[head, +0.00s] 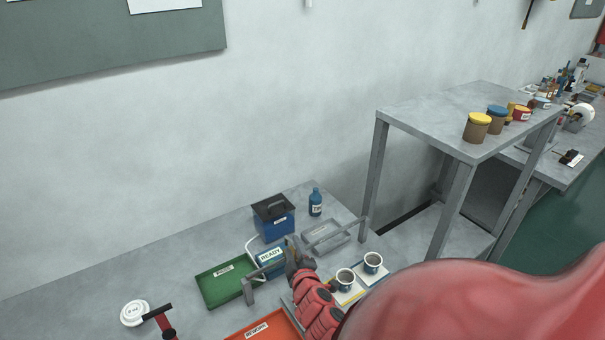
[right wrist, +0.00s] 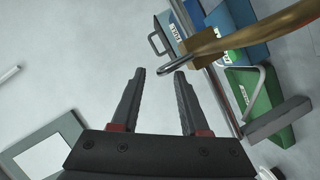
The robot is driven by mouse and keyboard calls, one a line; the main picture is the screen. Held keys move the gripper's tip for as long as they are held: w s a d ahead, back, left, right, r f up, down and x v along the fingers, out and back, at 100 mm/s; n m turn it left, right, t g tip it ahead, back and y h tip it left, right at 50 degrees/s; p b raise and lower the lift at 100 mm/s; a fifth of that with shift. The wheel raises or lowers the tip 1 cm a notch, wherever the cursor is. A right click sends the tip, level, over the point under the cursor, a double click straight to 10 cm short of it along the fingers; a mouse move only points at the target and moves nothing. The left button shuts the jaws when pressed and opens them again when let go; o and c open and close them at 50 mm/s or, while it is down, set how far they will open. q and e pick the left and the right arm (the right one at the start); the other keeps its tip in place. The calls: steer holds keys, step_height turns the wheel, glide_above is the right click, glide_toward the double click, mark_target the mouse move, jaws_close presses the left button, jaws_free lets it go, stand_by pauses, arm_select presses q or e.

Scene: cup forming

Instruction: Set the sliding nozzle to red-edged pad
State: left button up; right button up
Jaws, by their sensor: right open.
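The sliding nozzle shows in the right wrist view as a bent metal tube (right wrist: 176,66) on a brass block (right wrist: 205,45), on a grey rail. In the head view, the rail (head: 331,236) crosses above the bench, with my right gripper (head: 294,246) at it. My right gripper is open; in the right wrist view its fingertips (right wrist: 161,74) are on either side of the tube's end, and contact cannot be told. A yellow-edged pad (head: 352,296) and a blue-edged pad (head: 380,277) each bear a cup. I cannot make out the red-edged pad; my right arm covers that area.
A green tray (head: 215,291), a READY box (head: 270,257), a blue box (head: 275,227), a blue bottle (head: 315,203) and a grey tray (head: 338,237) stand around the rail. An orange tray (head: 250,334) is in front. The bench's left part is mostly clear.

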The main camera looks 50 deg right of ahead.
steer(key=p+v, duration=0.1)
steer(key=v, duration=1)
steer(key=shift+p, duration=0.3)
steer(key=shift+a, duration=0.1)
